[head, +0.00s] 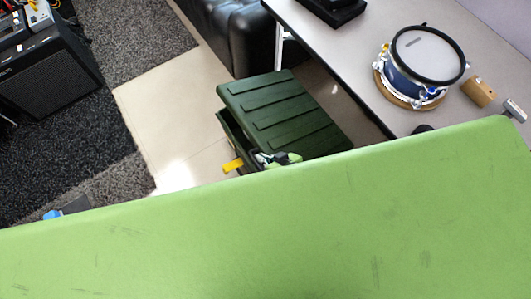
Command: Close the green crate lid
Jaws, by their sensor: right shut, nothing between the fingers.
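The dark green crate (229,133) stands on the floor beside the table. Its ribbed dark green lid (285,108) covers the top but sits raised, with a dark gap between lid and box along the left side. A yellow piece (233,165) sticks out at the crate's near left corner. My right gripper (268,159) is at the near edge of the lid, small and partly hidden; its fingers are shut and hold nothing. I cannot tell whether it touches the lid. The crate's near side is hidden. My left gripper does not show.
A grey table (357,60) with a blue drum (410,85) stands right of the crate. A black leather seat (238,35) is behind it. A black speaker (48,75) stands on dark carpet at left. Bare pale floor (170,110) lies left of the crate.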

